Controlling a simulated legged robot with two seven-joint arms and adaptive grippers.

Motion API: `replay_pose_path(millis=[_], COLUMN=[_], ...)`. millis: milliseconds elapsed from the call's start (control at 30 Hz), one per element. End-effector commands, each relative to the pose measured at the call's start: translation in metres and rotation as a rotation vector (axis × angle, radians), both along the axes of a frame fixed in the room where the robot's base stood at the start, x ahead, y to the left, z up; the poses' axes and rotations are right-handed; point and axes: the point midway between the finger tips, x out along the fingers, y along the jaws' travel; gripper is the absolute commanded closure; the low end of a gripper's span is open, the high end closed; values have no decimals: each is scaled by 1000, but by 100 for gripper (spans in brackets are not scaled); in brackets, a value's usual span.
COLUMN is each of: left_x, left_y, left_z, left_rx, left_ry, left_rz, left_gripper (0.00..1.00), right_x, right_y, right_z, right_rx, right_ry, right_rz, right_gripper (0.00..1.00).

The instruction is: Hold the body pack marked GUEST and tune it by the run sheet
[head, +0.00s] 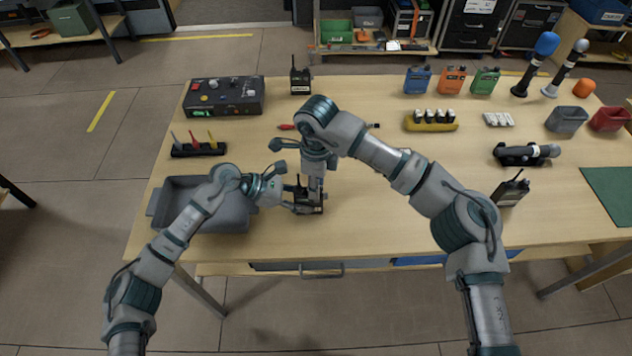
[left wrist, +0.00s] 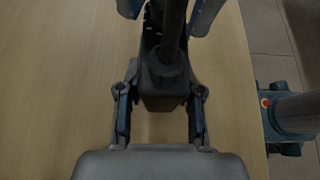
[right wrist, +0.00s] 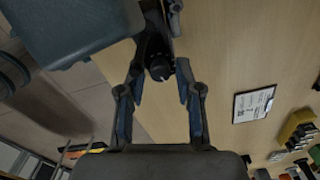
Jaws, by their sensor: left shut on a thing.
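A black body pack with a short antenna (head: 309,203) is near the table's front edge, right of the grey tray. My left gripper (head: 294,203) is shut on it from the left; in the left wrist view the pack (left wrist: 162,92) sits between both fingers. Its label and display cannot be read. My right gripper (head: 315,182) points down just above the pack. In the right wrist view its fingers are apart on either side of a dark round knob (right wrist: 160,70), with gaps showing. The run sheet is probably the clipboard with printed paper (right wrist: 253,104); its text is too small to read.
The grey tray (head: 160,208) stands left of my left gripper. Another black pack (head: 300,78) stands at the back, and one (head: 511,189) at right. A control box (head: 225,95) and screwdriver rack (head: 198,149) are at left. A yellow battery holder (head: 431,124) stands beyond my right arm.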

Motion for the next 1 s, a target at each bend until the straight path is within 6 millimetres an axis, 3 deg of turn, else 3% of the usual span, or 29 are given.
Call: replay_pose_path(millis=[333,1000], left_x=[0,0], left_y=[0,0], left_z=[-1,-1], left_rx=[1,1], left_ry=[0,0], left_rz=[0,0], left_gripper=[100,100], right_x=[0,0], right_y=[0,0], right_z=[6,60], right_rx=[0,-1], right_ry=[-1,-1], right_rz=[1,2], right_gripper=[66,66])
